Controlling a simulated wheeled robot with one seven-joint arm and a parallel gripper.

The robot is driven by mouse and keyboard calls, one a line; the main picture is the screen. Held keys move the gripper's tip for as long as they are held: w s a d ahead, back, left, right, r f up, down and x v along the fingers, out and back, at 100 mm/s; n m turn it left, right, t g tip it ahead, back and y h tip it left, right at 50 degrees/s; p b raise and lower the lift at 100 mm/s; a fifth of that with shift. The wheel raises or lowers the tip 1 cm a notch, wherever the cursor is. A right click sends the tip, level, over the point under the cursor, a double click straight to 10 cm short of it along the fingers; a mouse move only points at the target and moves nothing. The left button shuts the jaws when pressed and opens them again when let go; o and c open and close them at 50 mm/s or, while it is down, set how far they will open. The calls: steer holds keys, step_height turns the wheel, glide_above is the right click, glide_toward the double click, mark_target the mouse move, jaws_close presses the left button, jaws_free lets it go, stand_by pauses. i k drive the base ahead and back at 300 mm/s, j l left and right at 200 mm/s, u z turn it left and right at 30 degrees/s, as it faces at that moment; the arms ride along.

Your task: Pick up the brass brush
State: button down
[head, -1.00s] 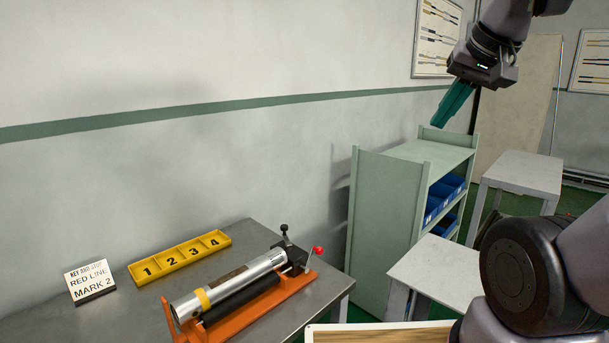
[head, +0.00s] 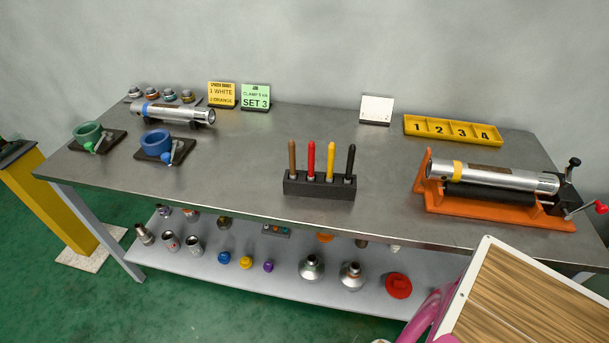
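I cannot make out a brass brush for certain in the head view. A black block (head: 318,188) near the middle of the workbench (head: 245,165) holds a row of upright sticks: a brown one (head: 292,158), a red one (head: 311,160), a yellow one (head: 330,162) and a black one (head: 350,163). Whether one of these is a brush is too small to tell. My gripper is out of the picture.
An orange vise (head: 497,212) holds a silver pipe at the right, before a yellow numbered tray (head: 452,131). Green (head: 88,134) and blue (head: 156,143) clamps stand left. Fittings lie on the lower shelf (head: 210,275). A wood-topped panel (head: 530,305) fills the lower right.

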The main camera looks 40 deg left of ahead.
mark_target(351, 151)
steer(key=u, duration=1.65)
